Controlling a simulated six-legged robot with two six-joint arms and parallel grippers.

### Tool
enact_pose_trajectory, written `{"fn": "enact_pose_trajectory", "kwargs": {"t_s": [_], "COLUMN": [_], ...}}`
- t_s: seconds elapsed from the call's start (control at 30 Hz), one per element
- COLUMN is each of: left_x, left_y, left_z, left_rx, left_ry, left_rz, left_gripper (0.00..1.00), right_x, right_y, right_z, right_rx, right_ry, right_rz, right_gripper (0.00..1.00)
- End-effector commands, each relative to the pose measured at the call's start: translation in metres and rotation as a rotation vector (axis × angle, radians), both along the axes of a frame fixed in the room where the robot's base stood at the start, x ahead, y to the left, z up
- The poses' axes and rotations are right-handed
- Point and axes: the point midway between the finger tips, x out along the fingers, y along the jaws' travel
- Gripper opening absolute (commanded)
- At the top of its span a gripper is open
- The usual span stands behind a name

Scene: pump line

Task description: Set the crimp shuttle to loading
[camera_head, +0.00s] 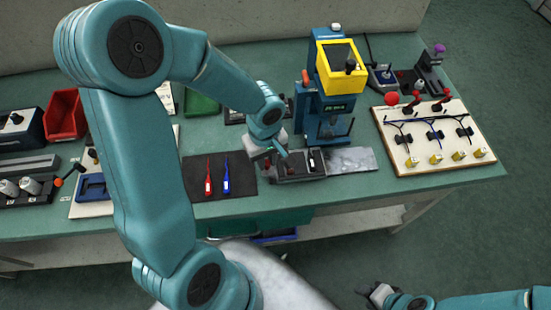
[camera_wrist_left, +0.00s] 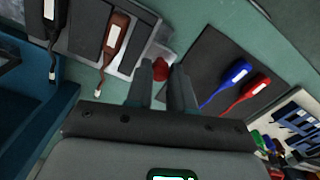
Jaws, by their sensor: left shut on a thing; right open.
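The crimp shuttle (camera_head: 300,168) is a dark grey block on a pale metal slide plate (camera_head: 352,160), in front of the blue press (camera_head: 328,110) and toward the plate's left end. In the left wrist view, a brown and a black tool (camera_wrist_left: 115,38) with white labels lie on the shuttle. My left gripper (camera_head: 270,156) is at the shuttle's left end. The left wrist view shows its fingers (camera_wrist_left: 166,88) closed around a red knob (camera_wrist_left: 160,68), partly hidden between them. My right gripper (camera_head: 380,293) is open and empty, low in front of the bench.
A dark mat (camera_head: 218,178) with a red and a blue probe lies left of the shuttle. A wiring board (camera_head: 432,138) with levers stands to the right. A red bin (camera_head: 64,115) is at the far left. My left arm hides part of the bench.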

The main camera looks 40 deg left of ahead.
Motion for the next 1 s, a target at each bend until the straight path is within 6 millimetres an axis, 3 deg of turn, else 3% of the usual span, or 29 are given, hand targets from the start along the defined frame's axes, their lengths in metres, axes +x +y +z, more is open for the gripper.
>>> {"fn": "enact_pose_trajectory", "kwargs": {"t_s": [0.2,0.23,0.3,0.67,0.77,1.0], "left_x": [-0.001,-0.001,-0.001,-0.001,-0.001,-0.001], "left_y": [0.003,0.003,0.003,0.002,0.002,0.002], "left_z": [0.002,0.002,0.002,0.007,0.023,0.086], "left_rx": [0.006,0.006,0.005,0.005,0.005,0.003], "left_ry": [0.003,0.003,0.003,0.001,-0.002,-0.006], "left_rz": [0.001,0.001,0.001,0.001,0.001,0.001], "left_gripper": [0.00,0.32,0.48,0.48,0.48,0.48], "right_x": [0.000,0.000,0.000,0.000,0.000,0.000], "right_y": [0.000,0.000,0.000,0.000,0.000,0.000], "right_z": [0.001,0.001,0.001,0.002,0.004,0.008], "right_rx": [0.000,0.000,0.000,0.000,0.000,0.000], "right_ry": [0.000,0.000,0.000,0.000,0.000,0.000], "right_rz": [0.000,0.000,0.000,0.000,0.000,0.000], "right_gripper": [0.43,0.43,0.43,0.43,0.43,0.43]}}
